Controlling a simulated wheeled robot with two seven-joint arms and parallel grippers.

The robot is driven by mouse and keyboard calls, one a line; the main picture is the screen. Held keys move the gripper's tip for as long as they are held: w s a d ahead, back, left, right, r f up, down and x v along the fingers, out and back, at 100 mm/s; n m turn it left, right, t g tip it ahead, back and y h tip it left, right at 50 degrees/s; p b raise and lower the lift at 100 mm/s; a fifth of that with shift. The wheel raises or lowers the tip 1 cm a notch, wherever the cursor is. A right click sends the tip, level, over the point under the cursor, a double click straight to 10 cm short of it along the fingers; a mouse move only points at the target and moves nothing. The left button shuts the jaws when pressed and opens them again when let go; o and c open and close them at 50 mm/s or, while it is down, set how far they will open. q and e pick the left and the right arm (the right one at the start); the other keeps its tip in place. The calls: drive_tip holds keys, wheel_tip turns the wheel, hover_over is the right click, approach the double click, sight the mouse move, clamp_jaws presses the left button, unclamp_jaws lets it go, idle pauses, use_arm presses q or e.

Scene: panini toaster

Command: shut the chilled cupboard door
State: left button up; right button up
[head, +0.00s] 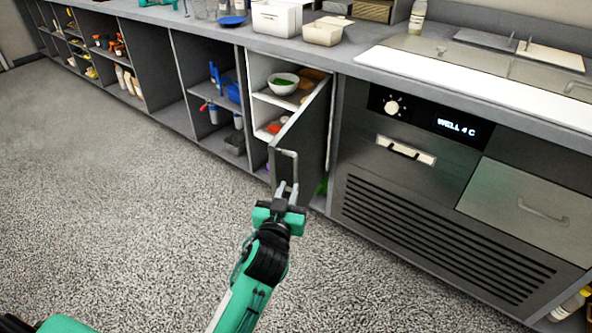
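The chilled cupboard door (313,133) is a dark panel that stands open, swung out from the white-lined cupboard toward me. Its pale bar handle (295,155) is on the door's free edge side. Inside the cupboard, a white bowl with green contents (283,84) stands on the upper shelf, and red items sit lower down; the door hides part of the inside. My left gripper (288,190) is at the lower end of the handle with its two fingers apart. I cannot tell whether they touch the handle. My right gripper is out of view.
Open shelves (212,95) with tools run to the left of the cupboard. A steel unit with a knob and lit display (455,128) stands to the right. White containers (276,18) are on the counter above. The speckled floor (130,190) in front is clear.

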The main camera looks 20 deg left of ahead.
sight(295, 171)
use_arm(q)
drive_tip(key=w, duration=0.8)
drive_tip(key=shift+w+a+b, duration=0.3)
drive_tip(key=shift+a, duration=0.1)
clamp_jaws()
